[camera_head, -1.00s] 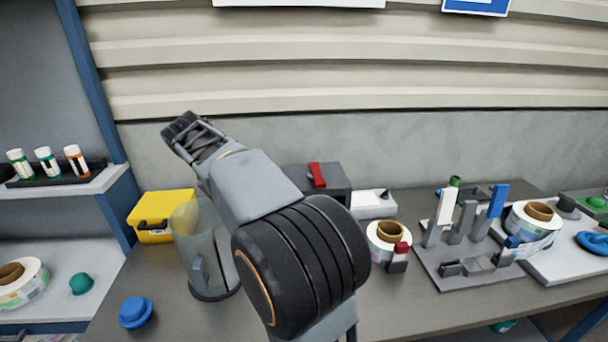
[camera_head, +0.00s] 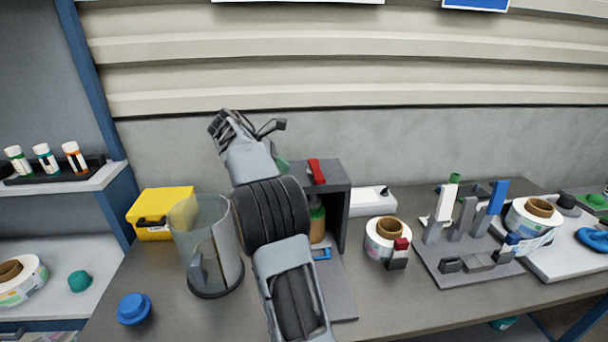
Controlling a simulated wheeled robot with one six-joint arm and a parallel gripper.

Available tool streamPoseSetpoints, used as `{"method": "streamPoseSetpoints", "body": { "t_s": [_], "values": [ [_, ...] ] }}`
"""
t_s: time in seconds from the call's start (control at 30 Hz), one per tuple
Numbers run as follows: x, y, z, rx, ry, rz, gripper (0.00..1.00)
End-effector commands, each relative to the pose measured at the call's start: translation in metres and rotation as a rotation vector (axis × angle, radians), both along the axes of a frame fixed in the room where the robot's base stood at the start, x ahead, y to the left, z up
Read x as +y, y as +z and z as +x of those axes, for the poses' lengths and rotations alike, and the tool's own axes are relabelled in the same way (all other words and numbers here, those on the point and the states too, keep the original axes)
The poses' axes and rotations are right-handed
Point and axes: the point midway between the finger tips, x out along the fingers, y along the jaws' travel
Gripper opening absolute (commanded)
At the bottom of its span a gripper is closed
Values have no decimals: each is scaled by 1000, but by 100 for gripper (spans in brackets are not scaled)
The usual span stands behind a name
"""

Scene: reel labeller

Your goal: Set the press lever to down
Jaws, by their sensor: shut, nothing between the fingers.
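A red lever (camera_head: 316,171) stands up on top of a dark grey box-shaped press (camera_head: 342,205); I take it as the press lever. A bottle with a green part (camera_head: 317,222) shows inside the press opening, partly hidden by my arm. My gripper (camera_head: 219,124) is raised in front of the wall, left of the red lever and above it in the picture. It is shut and empty, apart from the lever. My arm covers the press's left side.
A clear cylinder (camera_head: 185,235) and a yellow case (camera_head: 150,204) stand left of my arm. A blue knob (camera_head: 134,309) lies near the front edge. A label reel (camera_head: 376,245) and a fixture with white, grey and blue levers (camera_head: 470,262) stand to the right.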

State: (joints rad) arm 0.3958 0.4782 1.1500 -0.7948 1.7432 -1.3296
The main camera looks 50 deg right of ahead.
Motion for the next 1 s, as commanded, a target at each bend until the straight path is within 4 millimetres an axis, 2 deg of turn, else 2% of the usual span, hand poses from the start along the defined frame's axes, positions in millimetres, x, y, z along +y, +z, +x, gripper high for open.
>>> {"method": "streamPoseSetpoints", "body": {
  "t_s": [0.17, 0.3, 0.5, 1.0],
  "values": [
    [-18, -22, -16, 1, -3, 1, 0],
    [-33, -20, -27, -2, -3, 0, 0],
    [-44, -20, -37, -2, -1, -1, 0],
    [-47, -20, -39, -2, 7, 0, 0]
  ]
}}
